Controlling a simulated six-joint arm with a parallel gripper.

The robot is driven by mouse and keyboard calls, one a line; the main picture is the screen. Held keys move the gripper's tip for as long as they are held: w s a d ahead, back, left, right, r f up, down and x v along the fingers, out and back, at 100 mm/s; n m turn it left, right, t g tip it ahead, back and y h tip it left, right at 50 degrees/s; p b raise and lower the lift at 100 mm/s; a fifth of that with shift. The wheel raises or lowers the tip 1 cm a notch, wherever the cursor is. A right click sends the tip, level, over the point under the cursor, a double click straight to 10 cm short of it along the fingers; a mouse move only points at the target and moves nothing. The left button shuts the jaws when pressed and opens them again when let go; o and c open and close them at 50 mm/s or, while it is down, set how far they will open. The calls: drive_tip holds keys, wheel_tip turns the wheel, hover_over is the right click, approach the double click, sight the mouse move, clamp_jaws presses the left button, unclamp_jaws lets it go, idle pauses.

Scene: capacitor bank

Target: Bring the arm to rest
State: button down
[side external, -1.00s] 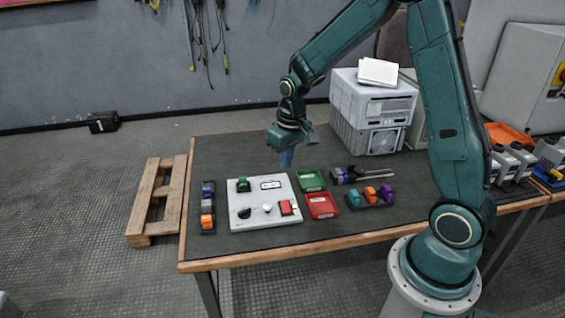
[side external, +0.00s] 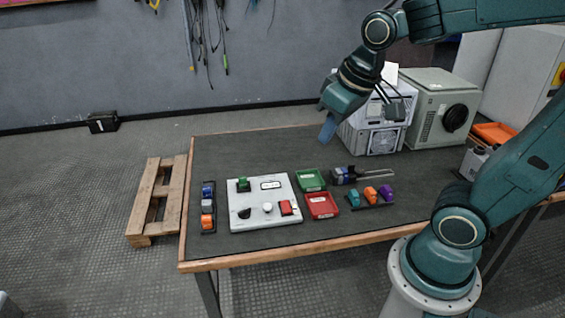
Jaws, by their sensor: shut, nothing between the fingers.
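My gripper (side external: 327,131) is up in the air above the back part of the table, in front of the white computer cases. Its blue-grey fingers point down, are shut and hold nothing. My arm is raised and folded back to the right. The white board (side external: 262,218) lies on the table with a green block (side external: 243,184), a red block (side external: 286,207), a white knob (side external: 267,208) and a black part (side external: 244,213) on it. My gripper is clear of the board and touches nothing that I can see.
Green (side external: 311,180) and red (side external: 322,206) trays sit right of the board. A rack of coloured blocks (side external: 208,207) is at left, another (side external: 370,197) at right. White cases (side external: 372,138) and a grey-green box (side external: 441,108) stand behind. The table's back left (side external: 240,152) is clear.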

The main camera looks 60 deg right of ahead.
drive_tip(key=s+a+r+t, duration=0.1)
drive_tip(key=s, duration=0.7)
drive_tip(key=shift+a+r+n, duration=0.3)
drive_tip(key=shift+a+n, duration=0.1)
drive_tip(key=w+d+f+m+g, duration=0.1)
drive_tip(key=w+d+f, duration=0.25)
drive_tip(key=w, duration=0.45)
drive_tip(key=w+d+f+m+g, duration=0.1)
drive_tip(key=w+d+f+g, duration=0.1)
drive_tip(key=w+f, duration=0.45)
drive_tip(key=w+d+f+g, duration=0.1)
drive_tip(key=w+d+f, duration=0.2)
drive_tip(key=f, duration=0.6)
drive_tip(key=w+d+f+m+g, duration=0.1)
drive_tip(key=w+d+f, duration=0.2)
drive_tip(key=w+f, duration=0.3)
drive_tip(key=shift+d+f, duration=0.25)
drive_tip(key=shift+f, duration=1.35)
